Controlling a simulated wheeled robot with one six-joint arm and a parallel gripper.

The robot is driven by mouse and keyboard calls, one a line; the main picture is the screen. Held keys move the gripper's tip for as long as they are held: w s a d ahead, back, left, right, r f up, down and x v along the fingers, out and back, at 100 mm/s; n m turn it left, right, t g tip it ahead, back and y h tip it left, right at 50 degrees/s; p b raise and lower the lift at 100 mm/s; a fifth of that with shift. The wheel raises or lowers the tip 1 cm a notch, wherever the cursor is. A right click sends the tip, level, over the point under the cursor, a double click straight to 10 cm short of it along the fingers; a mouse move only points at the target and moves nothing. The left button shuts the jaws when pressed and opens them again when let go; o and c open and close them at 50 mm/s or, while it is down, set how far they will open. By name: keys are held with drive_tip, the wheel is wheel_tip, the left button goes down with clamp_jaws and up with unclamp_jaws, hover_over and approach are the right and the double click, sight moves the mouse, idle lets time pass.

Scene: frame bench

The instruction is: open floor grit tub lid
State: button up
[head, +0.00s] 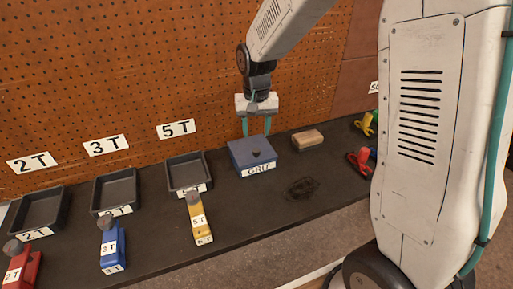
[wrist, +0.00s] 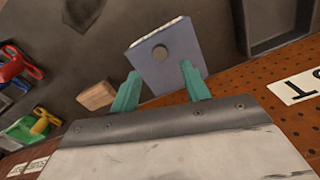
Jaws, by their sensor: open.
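The blue grit tub (head: 251,159) stands on the dark bench, with a white GRIT label on its front. Its lid looks closed, with a dark round knob (head: 256,153) on top. My gripper (head: 256,132) is open and empty, with its teal fingers just above and behind the tub. In the wrist view the tub's lid (wrist: 178,62) and its round knob (wrist: 160,53) lie beyond the open fingertips (wrist: 159,73). The knob is not between the fingers.
A tan block (head: 307,140) lies right of the tub, and a dark smudge (head: 302,188) is in front. Grey trays (head: 188,176) and a yellow 5T tool (head: 197,219) stand left. Red clamps (head: 358,160) lie right. The orange pegboard (head: 150,70) rises close behind.

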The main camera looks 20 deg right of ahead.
sight(256, 150)
wheel_tip(256, 150, down, 8)
drive_tip(key=shift+r, duration=0.15)
idle(0.3)
clamp_jaws()
